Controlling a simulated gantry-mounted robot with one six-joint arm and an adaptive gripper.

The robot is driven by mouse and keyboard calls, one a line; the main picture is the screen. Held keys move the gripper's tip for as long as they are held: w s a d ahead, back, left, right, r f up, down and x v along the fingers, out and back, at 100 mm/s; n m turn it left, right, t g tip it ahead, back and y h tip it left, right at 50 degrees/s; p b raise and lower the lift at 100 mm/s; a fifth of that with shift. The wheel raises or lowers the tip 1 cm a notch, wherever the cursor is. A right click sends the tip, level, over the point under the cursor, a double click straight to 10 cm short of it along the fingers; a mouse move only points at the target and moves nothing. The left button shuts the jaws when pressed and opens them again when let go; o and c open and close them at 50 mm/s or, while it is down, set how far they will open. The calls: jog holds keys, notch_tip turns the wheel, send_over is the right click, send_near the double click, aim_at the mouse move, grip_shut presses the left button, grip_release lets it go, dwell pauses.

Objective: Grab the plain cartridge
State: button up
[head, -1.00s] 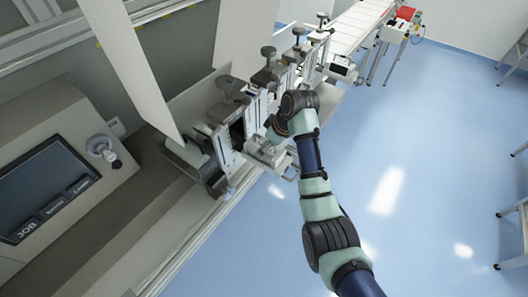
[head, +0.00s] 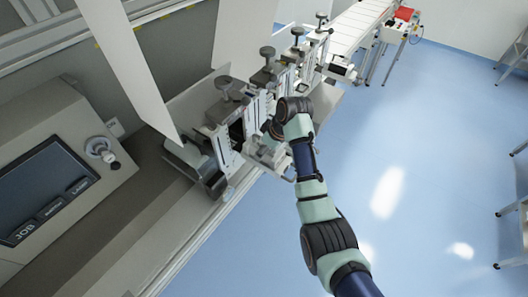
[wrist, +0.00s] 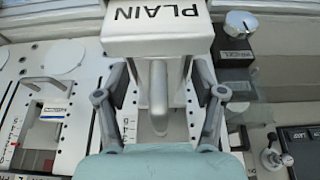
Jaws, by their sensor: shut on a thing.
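The plain cartridge (wrist: 157,40) is a white block with the word PLAIN on its top, at the top centre of the wrist view. Its grey handle (wrist: 158,100) points toward me between my two fingers. My gripper (wrist: 160,85) is shut on the plain cartridge; the exact finger contact is partly hidden. In the head view my gripper (head: 270,142) is at the near machine station, and the pale cartridge (head: 268,157) there is partly hidden by my wrist.
A row of stations with dark knobs (head: 267,51) runs toward the conveyor (head: 362,22). A white panel (head: 130,70) and a control screen (head: 42,190) stand at the left. Blue floor (head: 430,170) is open at the right. A knob block (wrist: 238,40) sits right of the cartridge.

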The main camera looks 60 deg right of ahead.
notch_tip(320, 180, up, 10)
jog(key=shift+r+p, duration=0.1)
jog(key=shift+p, duration=0.25)
